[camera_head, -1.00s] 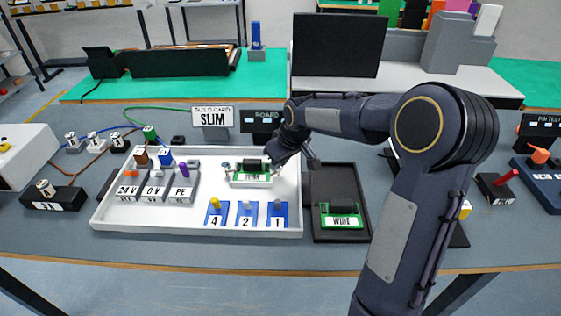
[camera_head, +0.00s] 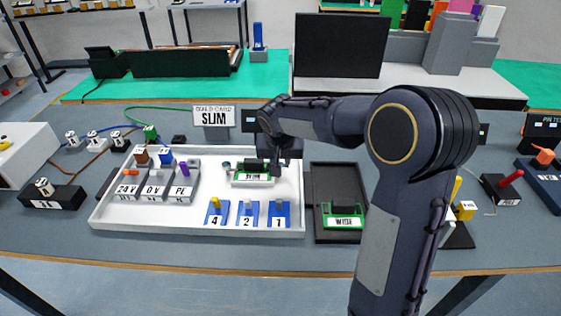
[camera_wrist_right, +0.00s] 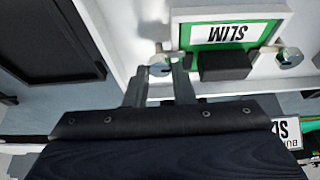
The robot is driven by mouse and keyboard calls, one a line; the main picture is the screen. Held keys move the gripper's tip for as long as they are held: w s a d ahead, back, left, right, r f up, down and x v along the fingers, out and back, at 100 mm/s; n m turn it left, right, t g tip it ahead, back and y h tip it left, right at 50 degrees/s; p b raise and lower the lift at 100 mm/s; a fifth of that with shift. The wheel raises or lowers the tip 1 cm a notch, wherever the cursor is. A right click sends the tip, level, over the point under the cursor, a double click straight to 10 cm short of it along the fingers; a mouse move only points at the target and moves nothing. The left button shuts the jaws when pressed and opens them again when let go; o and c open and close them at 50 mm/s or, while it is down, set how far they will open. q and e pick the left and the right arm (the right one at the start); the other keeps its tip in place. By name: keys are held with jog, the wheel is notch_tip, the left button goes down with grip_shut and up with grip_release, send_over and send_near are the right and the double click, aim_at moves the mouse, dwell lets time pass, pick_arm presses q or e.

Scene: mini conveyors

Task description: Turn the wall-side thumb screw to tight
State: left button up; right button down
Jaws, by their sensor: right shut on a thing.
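The small white board block with a green SLIM card (camera_head: 252,179) sits in the white tray (camera_head: 200,228). It shows upside down in the right wrist view (camera_wrist_right: 246,36), with a dark block on its edge. The thumb screw nearer the tray's right wall (camera_wrist_right: 158,71) is between the fingertips of my right gripper (camera_wrist_right: 164,66), which is shut on it. The arm mostly hides this screw in the head view. The other thumb screw (camera_wrist_right: 289,57) is free, and it also shows left of the board in the head view (camera_head: 227,166). My left gripper is out of view.
The tray also holds grey terminal blocks (camera_head: 152,190) and blue numbered plates (camera_head: 247,222). A dark tray with a green WIDE card (camera_head: 343,219) stands to the right. A SLIM build card stand (camera_head: 214,120) is behind the tray.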

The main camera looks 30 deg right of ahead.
dwell(0.5)
jog(key=c, duration=1.2)
grip_release()
jog(key=shift+c, duration=0.2)
jog(key=v, duration=0.7)
jog(key=shift+r+p, duration=0.4)
jog(key=shift+s+a, duration=0.1)
